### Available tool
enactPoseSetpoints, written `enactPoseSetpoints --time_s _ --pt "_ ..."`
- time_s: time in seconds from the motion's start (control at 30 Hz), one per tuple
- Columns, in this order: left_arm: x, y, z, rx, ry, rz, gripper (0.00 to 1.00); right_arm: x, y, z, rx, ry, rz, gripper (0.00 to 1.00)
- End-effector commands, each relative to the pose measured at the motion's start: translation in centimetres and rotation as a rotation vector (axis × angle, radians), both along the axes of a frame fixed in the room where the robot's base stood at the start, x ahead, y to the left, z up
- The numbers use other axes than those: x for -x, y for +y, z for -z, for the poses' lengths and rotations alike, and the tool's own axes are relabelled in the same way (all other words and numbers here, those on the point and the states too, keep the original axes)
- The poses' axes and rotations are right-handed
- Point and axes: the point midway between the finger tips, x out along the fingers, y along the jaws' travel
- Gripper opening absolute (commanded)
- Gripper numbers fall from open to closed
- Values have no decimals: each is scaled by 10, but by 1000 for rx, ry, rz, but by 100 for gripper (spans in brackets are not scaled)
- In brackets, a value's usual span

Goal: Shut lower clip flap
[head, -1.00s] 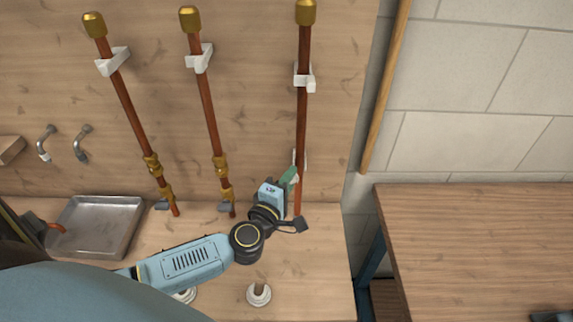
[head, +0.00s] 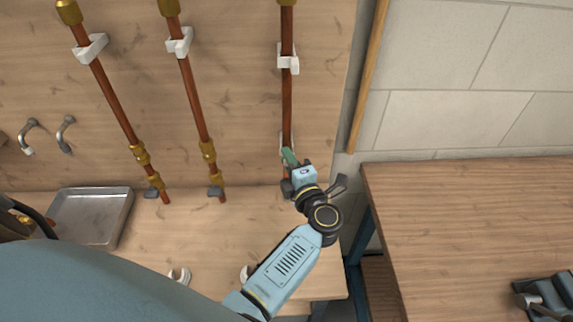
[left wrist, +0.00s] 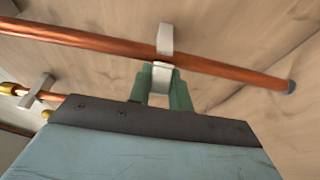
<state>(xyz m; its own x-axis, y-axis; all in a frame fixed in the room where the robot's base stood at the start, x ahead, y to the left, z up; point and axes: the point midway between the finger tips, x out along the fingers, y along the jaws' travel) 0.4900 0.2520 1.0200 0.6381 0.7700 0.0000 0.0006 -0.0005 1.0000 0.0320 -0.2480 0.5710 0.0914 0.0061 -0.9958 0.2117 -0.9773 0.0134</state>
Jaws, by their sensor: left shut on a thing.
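The right-hand copper pipe (head: 287,100) runs down the wooden board, with a white lower clip (head: 285,139) near its bottom. My left gripper (head: 289,157) is at this clip, in front of the pipe, and its wrist hides the pipe's lower end. In the left wrist view, the pipe (left wrist: 100,42) crosses behind the green fingers (left wrist: 160,88). The white clip (left wrist: 166,38) spans the pipe, and its white flap part (left wrist: 161,76) sits between the fingers, which are shut on it. Whether the flap is latched cannot be told.
Two other copper pipes (head: 105,95) (head: 186,90) with brass fittings stand to the left. A metal tray (head: 92,215) lies on the bench at left. A wooden table (head: 470,220) is at right, with a dark blue-grey item (head: 545,300) on it.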

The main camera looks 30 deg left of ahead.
Motion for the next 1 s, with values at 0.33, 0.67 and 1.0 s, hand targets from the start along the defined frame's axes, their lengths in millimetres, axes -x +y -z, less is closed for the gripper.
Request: enactPoseSetpoints --time_s 0.33,0.67,1.0 --pt "-2 0 1 1 2 -66 0 0 0 7 0 1 0 41" --pt "-2 1 1 0 1 -69 0 0 0 7 0 1 0 41" --pt "-2 0 0 0 0 -66 42 0 -1 7 1 1 -1 41"
